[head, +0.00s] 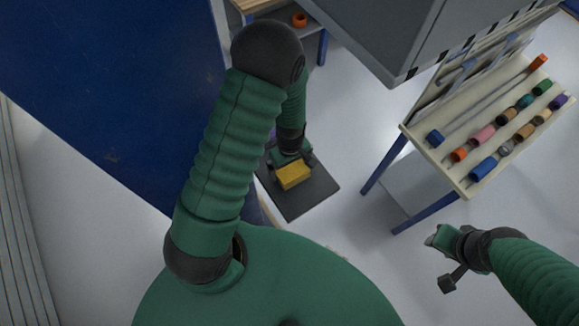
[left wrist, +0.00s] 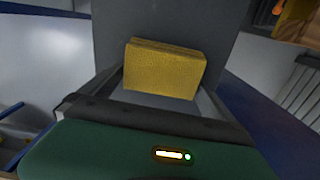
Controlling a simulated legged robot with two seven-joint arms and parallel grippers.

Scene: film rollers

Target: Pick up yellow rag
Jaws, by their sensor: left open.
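The yellow rag (head: 293,175) is a folded block over a dark grey flat surface (head: 305,205) in the head view. In the left wrist view the rag (left wrist: 165,70) stands out just ahead of my left gripper (left wrist: 158,95), between the lines of its two fingers. In the head view my left gripper (head: 291,160) reaches down right beside the rag. It is open; whether its fingers touch the rag I cannot tell. My right gripper (head: 442,258) is at the lower right, away from the rag; its finger gap is unclear.
A cream rack table (head: 455,180) with blue legs holds several coloured rollers at the right. A large blue panel (head: 110,100) stands at the left. A grey cabinet (head: 385,30) and a shelf with an orange roll (head: 299,20) are at the back. Pale floor lies between.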

